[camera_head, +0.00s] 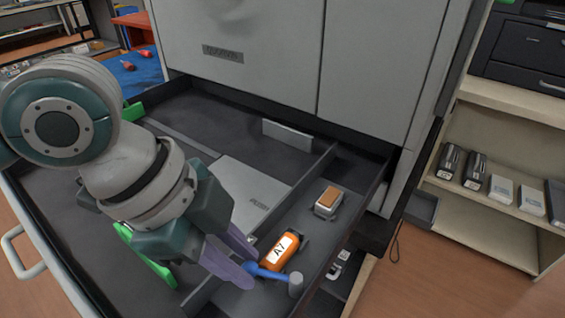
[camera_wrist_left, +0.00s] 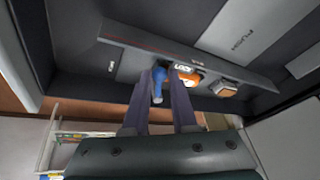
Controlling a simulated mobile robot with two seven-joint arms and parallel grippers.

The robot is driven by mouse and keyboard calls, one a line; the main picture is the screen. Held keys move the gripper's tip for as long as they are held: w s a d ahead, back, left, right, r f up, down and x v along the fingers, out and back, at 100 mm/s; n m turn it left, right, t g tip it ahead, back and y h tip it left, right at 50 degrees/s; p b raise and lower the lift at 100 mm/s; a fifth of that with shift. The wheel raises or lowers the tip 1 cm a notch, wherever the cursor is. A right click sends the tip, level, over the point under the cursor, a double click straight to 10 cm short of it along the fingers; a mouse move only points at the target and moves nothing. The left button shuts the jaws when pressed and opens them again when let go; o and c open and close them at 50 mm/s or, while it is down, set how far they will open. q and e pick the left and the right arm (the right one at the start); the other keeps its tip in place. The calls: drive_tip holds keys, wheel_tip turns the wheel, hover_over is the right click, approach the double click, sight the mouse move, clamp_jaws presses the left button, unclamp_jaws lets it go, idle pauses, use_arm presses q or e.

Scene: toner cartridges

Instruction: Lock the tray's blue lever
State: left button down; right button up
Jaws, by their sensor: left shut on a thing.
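The tray (camera_head: 205,160) is a dark pulled-out drawer under the grey machine. The blue lever (camera_head: 265,272) lies in its front right compartment, beside a grey round post (camera_head: 296,283). My left gripper (camera_head: 240,262) reaches in from the left with its purple fingers shut on the blue lever. An orange cartridge (camera_head: 273,258) marked A7 sits just behind the lever. My right gripper is out of view.
A small grey block with a brown top (camera_head: 328,203) sits behind the cartridge. Green grips (camera_head: 150,258) and a divider wall stand near my left gripper. A shelf (camera_head: 480,215) with cartridges and boxes is at right. The tray's left part is mostly bare.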

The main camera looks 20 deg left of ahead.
use_arm(q)
drive_tip(key=shift+w, duration=0.1)
drive_tip(key=shift+w+f+m+g, duration=0.1)
drive_tip(key=shift+w+m+g, duration=0.4)
drive_tip(key=shift+m, duration=0.4)
drive_tip(key=shift+w+d+m+b, duration=0.1)
drive_tip(key=shift+w+m+b, duration=0.4)
drive_tip(key=shift+m+b, duration=0.3)
drive_tip(key=shift+w+m+g, duration=0.1)
drive_tip(key=shift+m+g, duration=0.2)
drive_tip(key=shift+m, duration=0.1)
drive_tip(key=c, duration=0.7)
unclamp_jaws()
